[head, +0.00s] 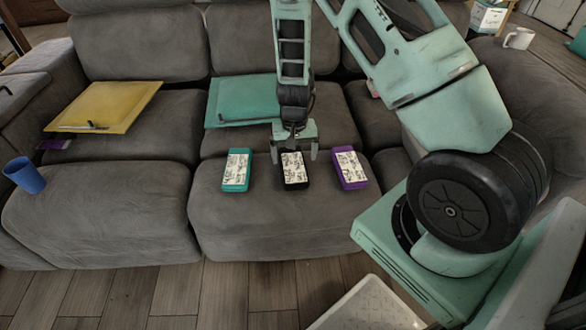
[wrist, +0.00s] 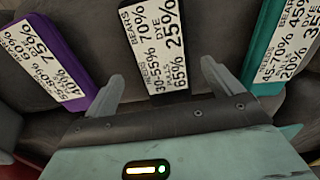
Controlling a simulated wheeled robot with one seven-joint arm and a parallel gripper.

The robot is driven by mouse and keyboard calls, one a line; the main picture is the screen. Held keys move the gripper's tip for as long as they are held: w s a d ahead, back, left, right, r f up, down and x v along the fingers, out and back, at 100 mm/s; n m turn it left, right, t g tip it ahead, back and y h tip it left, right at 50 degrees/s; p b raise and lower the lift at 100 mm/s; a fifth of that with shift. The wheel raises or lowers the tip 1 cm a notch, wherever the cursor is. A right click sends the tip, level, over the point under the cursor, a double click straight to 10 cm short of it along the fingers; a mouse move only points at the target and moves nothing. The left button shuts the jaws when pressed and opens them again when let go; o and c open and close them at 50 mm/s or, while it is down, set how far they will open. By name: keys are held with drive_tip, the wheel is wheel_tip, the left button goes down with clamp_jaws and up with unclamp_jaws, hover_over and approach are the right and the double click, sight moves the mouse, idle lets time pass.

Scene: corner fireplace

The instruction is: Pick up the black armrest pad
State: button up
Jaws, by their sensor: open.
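A black block with a white printed label, taken as the black armrest pad (head: 295,171), lies on the front of the grey sofa seat, between a teal and a purple one. It also shows at the top middle of the wrist view (wrist: 153,42). My gripper (head: 294,153) is open and empty, pointing down close to the black pad's far end. In the wrist view the two fingers (wrist: 163,72) are spread wider than the pad, one on each side near its end. I cannot tell the height gap.
The teal labelled block (head: 236,170) and the purple labelled block (head: 349,168) lie close on either side. A teal folder (head: 235,98) and a yellow folder (head: 104,106) rest farther back. Seat in front is clear.

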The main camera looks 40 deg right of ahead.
sight(293, 163)
wheel_tip(293, 163, down, 4)
drive_tip(key=shift+w+a+f+b, duration=0.1)
drive_tip(key=shift+a+b, duration=0.05)
drive_tip(key=shift+b, duration=0.4)
drive_tip(key=shift+c, duration=0.3)
drive_tip(key=c, duration=1)
